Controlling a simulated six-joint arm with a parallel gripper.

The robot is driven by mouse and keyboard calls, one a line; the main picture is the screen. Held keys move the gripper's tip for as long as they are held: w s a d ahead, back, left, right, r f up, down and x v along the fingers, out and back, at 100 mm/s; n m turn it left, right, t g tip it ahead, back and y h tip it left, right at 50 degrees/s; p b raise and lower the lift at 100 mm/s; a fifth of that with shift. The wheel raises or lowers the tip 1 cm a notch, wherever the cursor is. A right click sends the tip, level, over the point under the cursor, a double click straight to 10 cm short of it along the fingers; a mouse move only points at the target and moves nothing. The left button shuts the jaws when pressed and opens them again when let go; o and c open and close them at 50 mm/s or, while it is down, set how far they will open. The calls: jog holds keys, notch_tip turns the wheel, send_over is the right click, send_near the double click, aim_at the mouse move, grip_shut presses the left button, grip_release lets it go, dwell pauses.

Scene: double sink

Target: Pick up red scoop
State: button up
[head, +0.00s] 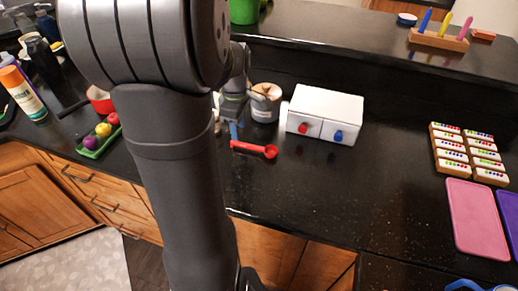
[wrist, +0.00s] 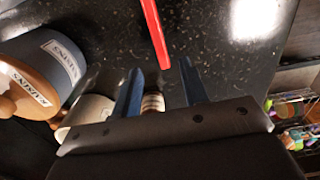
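The red scoop (head: 255,149) lies on the black counter in the head view, its bowl to the right and its handle to the left. In the wrist view only part of its red handle (wrist: 154,32) shows, ahead of the fingertips and roughly between their lines. My gripper (wrist: 160,78) is open, with two blue fingers apart and nothing between them at the tips. In the head view my gripper (head: 233,128) is partly hidden by my arm, just left of and behind the scoop's handle.
A labelled canister (head: 265,103) stands close behind my gripper, and shows large at left in the wrist view (wrist: 45,70). A white two-drawer box (head: 325,112) stands right of it. A green tray of toy fruit (head: 98,140) lies left of my arm. The counter right of the scoop is clear.

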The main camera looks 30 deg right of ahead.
aim_at(241, 143)
jog(key=f, duration=0.5)
jog(key=shift+s+d+f, duration=0.1)
jog(key=shift+s+f, duration=0.2)
jog(key=shift+c, duration=0.2)
grip_shut()
